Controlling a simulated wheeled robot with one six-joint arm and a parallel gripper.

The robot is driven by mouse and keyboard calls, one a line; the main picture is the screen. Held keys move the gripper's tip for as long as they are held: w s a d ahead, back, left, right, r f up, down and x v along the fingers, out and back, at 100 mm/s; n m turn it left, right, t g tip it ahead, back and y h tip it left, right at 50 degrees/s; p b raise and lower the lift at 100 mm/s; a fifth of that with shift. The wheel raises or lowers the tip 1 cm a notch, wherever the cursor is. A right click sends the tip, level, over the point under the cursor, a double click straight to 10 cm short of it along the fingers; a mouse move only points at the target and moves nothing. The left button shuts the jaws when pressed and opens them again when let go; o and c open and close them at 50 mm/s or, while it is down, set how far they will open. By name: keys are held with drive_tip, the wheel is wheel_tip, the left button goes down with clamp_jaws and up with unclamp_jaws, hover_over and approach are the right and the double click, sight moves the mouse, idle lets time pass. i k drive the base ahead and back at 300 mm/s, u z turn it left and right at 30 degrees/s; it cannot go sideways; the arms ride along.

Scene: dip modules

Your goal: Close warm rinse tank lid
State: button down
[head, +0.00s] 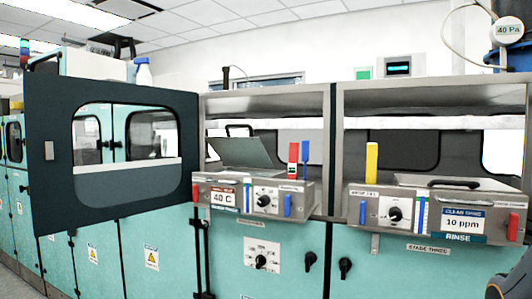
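The tank on the left, marked 40 C (223,197), looks like the warm rinse tank; the smaller print is too small to read surely. Its grey lid (243,153) stands raised and tilted, with a dark handle (238,129) at its upper edge. The lid is open above the tank's front panel. My gripper is not in view; only a dark piece with an orange edge, perhaps part of my arm, shows at the lower right corner.
A second tank marked RINSE, 10 ppm (462,223), stands at the right with its lid (458,183) lying flat. A dark windowed door (112,205) swings out at the left. Red (293,160) and blue (306,160) upright pieces stand right of the raised lid.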

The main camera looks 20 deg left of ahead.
sight(243, 151)
drive_tip(key=k, duration=0.5)
drive_tip(key=u, duration=1.7)
drive_tip(key=i, duration=1.05)
drive_tip(key=z, duration=1.5)
